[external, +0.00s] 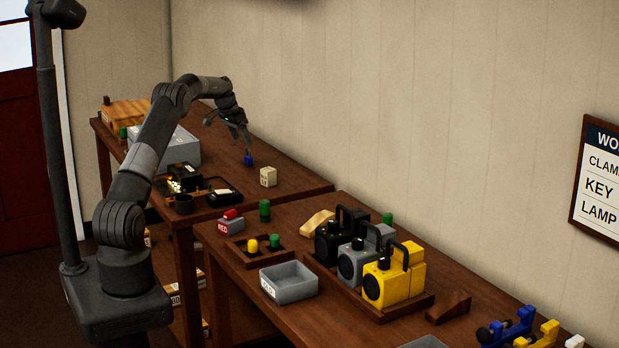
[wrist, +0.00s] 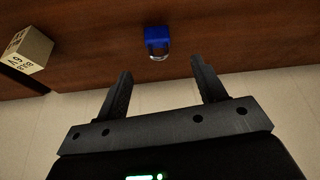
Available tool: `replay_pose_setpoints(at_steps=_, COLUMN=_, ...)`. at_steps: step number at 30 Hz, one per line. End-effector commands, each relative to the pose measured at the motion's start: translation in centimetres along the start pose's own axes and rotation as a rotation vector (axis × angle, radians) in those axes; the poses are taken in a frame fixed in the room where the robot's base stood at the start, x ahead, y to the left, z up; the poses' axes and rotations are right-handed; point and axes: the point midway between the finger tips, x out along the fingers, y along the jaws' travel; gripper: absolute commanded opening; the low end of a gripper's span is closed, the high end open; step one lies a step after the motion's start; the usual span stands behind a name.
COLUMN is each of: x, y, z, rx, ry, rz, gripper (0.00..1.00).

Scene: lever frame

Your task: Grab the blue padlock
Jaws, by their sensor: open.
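The blue padlock (external: 248,160) stands on the far wooden table, near its wall-side edge. In the wrist view the blue padlock (wrist: 157,39) lies beyond the fingertips, roughly centred between them, with its silver shackle toward my gripper. My gripper (external: 240,142) is above and close to the padlock in the external view. In the wrist view my gripper (wrist: 160,80) shows both fingers spread apart with nothing between them. The padlock appears apart from both fingers.
A cream lettered block (external: 268,177) stands near the padlock; it shows at the wrist view's left (wrist: 27,50). A grey box (external: 178,147) and black trays (external: 222,192) share the far table (external: 300,184). The wall runs close behind. The near table holds several radios.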

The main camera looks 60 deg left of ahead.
Motion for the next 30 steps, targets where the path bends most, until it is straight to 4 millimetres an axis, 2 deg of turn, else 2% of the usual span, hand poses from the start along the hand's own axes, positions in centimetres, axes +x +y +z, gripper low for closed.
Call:
replay_pose_setpoints(at_steps=3, x=2.2, y=0.1, z=0.1, rx=0.0, ry=-0.002, rz=0.002, gripper=0.64)
replay_pose_setpoints(at_steps=11, x=4.3, y=0.1, z=0.1, rx=0.0, ry=0.0, rz=0.001, gripper=0.64)
replay_pose_setpoints(at_steps=18, x=7.9, y=0.2, z=0.4, rx=0.0, ry=-0.001, rz=0.0, gripper=0.64)
replay_pose_setpoints(at_steps=21, x=8.5, y=0.2, z=0.4, rx=0.001, ry=0.0, rz=-0.001, gripper=0.64)
replay_pose_setpoints(at_steps=27, x=8.5, y=0.2, z=0.4, rx=0.0, ry=0.001, rz=-0.001, gripper=0.64)
replay_pose_setpoints(at_steps=30, x=8.5, y=0.2, z=0.4, rx=0.0, ry=0.001, rz=-0.001, gripper=0.56)
